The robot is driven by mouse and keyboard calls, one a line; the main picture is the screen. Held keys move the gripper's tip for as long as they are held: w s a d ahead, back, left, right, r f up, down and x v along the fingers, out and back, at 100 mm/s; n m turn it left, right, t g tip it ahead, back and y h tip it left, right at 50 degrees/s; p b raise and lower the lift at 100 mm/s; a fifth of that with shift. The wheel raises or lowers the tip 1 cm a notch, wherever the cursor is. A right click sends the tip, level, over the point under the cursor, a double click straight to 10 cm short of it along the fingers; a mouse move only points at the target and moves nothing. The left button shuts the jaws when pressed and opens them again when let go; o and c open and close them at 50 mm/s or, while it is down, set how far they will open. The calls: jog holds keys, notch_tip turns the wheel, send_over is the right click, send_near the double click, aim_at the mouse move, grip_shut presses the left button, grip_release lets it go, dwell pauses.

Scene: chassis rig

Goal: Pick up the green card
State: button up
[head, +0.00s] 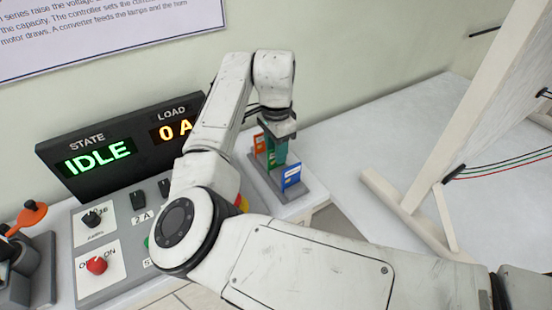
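The green card (279,152) stands upright in the grey card holder (292,192), between an orange card (258,141) and a blue card (291,177). My gripper (281,136) is directly above the green card, pointing down, with its fingers at or very near the card's top. The fingers are small and dark here, and I cannot tell whether they are open or shut on the card. Part of the green card is hidden by my gripper and the blue card.
A control panel (90,258) with knobs and a display (118,150) reading "IDLE" and "0 A" is at left. An orange-handled lever (32,214) is at far left. A white board on a stand (400,205) is at right.

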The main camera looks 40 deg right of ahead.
aim_at(272, 164)
jog(key=shift+f, duration=1.55)
grip_shut()
